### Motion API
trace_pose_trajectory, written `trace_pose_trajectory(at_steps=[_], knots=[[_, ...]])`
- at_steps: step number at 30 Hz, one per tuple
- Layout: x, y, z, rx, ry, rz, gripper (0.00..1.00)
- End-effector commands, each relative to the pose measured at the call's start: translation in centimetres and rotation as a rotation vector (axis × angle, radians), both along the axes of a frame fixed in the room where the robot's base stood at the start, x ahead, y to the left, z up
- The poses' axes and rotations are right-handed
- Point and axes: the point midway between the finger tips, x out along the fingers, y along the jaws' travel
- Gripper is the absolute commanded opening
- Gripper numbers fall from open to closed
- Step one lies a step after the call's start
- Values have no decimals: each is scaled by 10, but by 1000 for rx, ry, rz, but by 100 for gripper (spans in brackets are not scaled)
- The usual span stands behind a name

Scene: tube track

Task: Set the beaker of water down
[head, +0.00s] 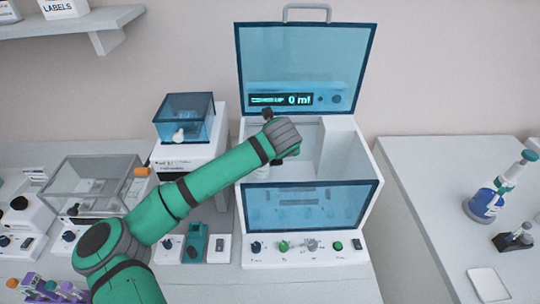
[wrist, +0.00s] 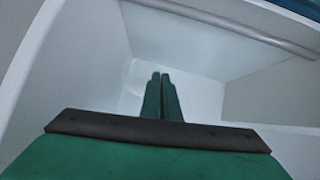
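My gripper (head: 268,116) reaches over the open white chamber of the machine (head: 250,253), with its dark wrist in front of the opening. In the wrist view its two green fingers (wrist: 161,76) are almost together, with a thin gap between them, and point down into the chamber. A faint, clear, pale shape that looks like the beaker (wrist: 139,71) shows at the fingertips, to their left. The fingers seem to pinch its rim. Its water level and whether its base touches the chamber floor cannot be made out. In the head view the arm hides most of this spot.
The machine's blue clear lid (head: 300,65) stands raised behind; its blue front panel (head: 310,208) and chamber walls surround the gripper closely. A balance with a blue box (head: 185,118) and a clear case (head: 90,185) stand left. The right table (head: 430,190) is partly bare.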

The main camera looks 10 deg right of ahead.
Motion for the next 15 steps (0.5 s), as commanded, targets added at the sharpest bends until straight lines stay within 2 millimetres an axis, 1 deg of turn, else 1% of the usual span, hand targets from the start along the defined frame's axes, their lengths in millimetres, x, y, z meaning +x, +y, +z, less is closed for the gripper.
trace_pose_trajectory(at_steps=[6,9,15], knots=[[0,1,-1,0,0,1,0],[0,0,-1,1,0,-1,21],[0,-1,-1,0,0,-2,21]])
